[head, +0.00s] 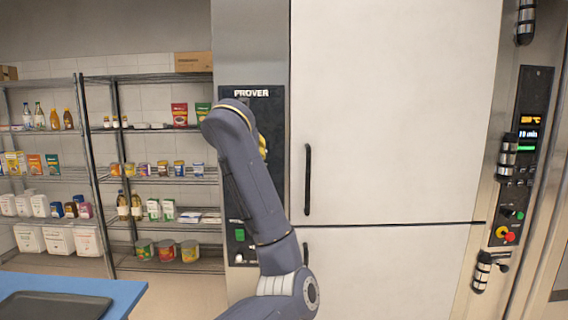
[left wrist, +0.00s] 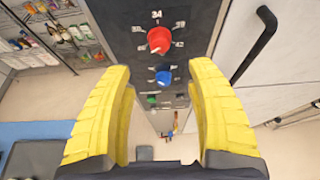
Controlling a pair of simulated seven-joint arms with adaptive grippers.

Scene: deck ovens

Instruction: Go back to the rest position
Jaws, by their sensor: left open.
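My left gripper (left wrist: 160,82) is open, its two yellow fingers wide apart with nothing between them. In the head view only a yellow bit of the left gripper (head: 262,146) shows behind my arm, in front of the prover's dark control panel (head: 264,106). In the left wrist view the panel has a red knob (left wrist: 159,40) with a number scale around it, a blue knob (left wrist: 164,77) below and a green button (left wrist: 152,100) lower down. The knobs are beyond the fingers and are not gripped. In the head view my arm hides them. My right gripper is not in view.
The prover's white door (head: 395,110) with its black handle (head: 308,180) stands right of my arm. Wire shelves (head: 150,182) of goods are at the left. A blue table (head: 122,288) with a dark tray (head: 55,306) is front left. An oven control panel (head: 528,125) is far right.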

